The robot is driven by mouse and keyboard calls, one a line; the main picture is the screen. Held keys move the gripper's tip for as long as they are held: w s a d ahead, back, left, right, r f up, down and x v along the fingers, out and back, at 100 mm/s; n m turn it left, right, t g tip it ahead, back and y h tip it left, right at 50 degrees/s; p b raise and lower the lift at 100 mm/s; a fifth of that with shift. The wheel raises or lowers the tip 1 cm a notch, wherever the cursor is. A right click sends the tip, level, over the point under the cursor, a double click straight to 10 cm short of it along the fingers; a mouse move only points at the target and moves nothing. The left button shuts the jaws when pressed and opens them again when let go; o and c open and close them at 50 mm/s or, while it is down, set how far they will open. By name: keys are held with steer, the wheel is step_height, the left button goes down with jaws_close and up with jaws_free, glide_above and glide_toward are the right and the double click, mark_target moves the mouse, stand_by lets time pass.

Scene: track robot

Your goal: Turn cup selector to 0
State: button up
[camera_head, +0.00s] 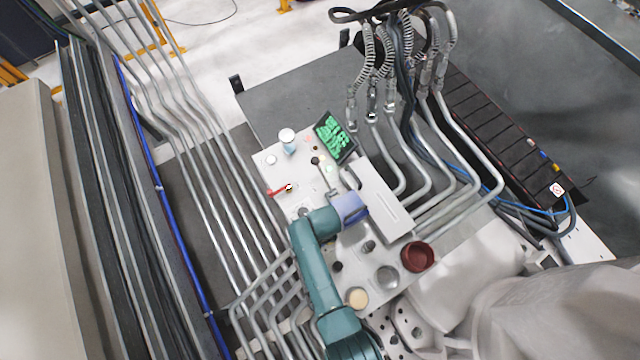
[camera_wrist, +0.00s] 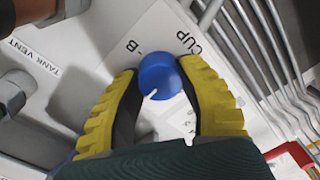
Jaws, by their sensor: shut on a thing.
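The cup selector is a round blue knob (camera_wrist: 160,72) with a short white pointer mark on its lower left edge in the wrist view. The word CUP (camera_wrist: 187,42) is printed on the pale panel just above right of it, and a letter B (camera_wrist: 131,46) above left. No 0 mark can be read. My gripper (camera_wrist: 157,77) has its yellow ridged fingers closed on both sides of the knob. In the head view my wrist (camera_head: 348,207) is over the panel (camera_head: 285,165), and the fingers and knob cannot be made out.
A red handle (camera_head: 279,190) sits on the panel left of my arm; red also shows in the wrist view (camera_wrist: 292,158). A green-lit screen (camera_head: 335,137), a raised box (camera_head: 385,208) and a dark red cup (camera_head: 418,256) are nearby. Metal pipes (camera_head: 205,150) run along the left.

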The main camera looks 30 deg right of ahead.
steer(key=shift+s+f+m, duration=0.1)
steer(key=shift+f+m, duration=0.05)
steer(key=shift+m, duration=0.35)
steer(key=o, duration=1.2)
steer(key=shift+o, duration=0.2)
step_height(320, 180, up, 12)
steer(key=shift+d, duration=0.3)
steer(key=shift+s, duration=0.1)
